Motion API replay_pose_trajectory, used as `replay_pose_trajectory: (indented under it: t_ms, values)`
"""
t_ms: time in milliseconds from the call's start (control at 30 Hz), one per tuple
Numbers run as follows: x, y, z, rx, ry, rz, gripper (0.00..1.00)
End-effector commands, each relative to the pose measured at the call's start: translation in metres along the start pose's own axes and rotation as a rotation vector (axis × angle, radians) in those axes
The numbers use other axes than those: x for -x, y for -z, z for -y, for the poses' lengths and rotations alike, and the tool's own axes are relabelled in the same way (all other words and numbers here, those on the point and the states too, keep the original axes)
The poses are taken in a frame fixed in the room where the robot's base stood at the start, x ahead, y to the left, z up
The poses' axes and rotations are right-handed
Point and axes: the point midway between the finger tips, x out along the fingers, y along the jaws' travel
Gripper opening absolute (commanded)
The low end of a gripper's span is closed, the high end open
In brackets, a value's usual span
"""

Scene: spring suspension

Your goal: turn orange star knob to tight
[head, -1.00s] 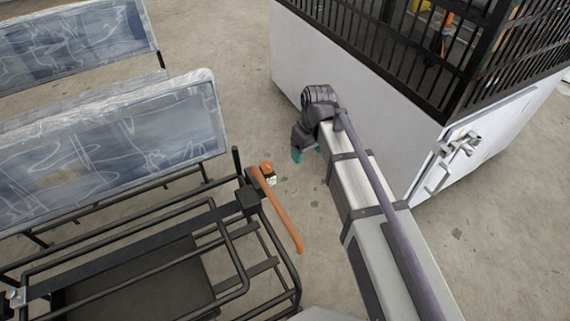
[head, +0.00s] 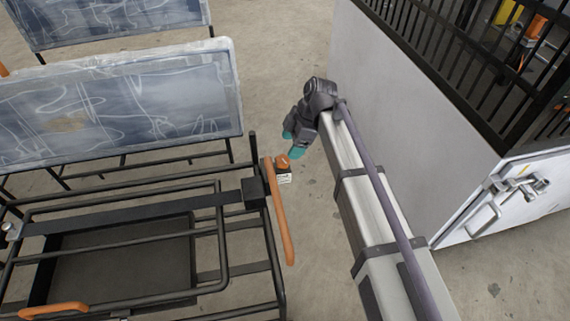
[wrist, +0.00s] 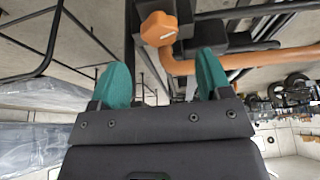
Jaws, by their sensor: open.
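The orange star knob (head: 282,162) sits at the right end of the black frame, beside an orange curved bar (head: 280,210). A small white label shows just below it. My gripper (head: 292,143), with teal fingertips, is open and empty just above and right of the knob in the head view. In the wrist view the knob (wrist: 159,29) shows its lobed face beyond the two spread fingers (wrist: 163,72), between them from side to side. The fingers look apart from it. The knob's marking for tight cannot be read.
The black tube frame (head: 130,210) fills the lower left, with a second orange handle (head: 55,309). Plastic-wrapped seat backs (head: 120,100) stand behind it. A grey-white cabinet with a black cage (head: 400,130) stands at right. Bare floor lies between.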

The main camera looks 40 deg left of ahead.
Motion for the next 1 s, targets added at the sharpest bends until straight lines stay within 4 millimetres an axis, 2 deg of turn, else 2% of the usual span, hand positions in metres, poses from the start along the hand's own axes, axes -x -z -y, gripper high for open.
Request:
replay_pose_trajectory:
  t_ms: [33, 200, 300, 533, 1000]
  values:
    - [-0.026, -0.005, 0.0, 0.0, 0.0, 0.0, 0.71]
    - [-0.059, -0.004, 0.0, 0.0, 0.001, 0.0, 0.71]
    - [-0.065, -0.002, 0.0, -0.001, 0.0, 0.0, 0.71]
    - [-0.062, -0.001, 0.0, -0.002, 0.0, 0.001, 0.71]
    - [-0.062, -0.001, 0.0, -0.002, 0.0, 0.001, 0.26]
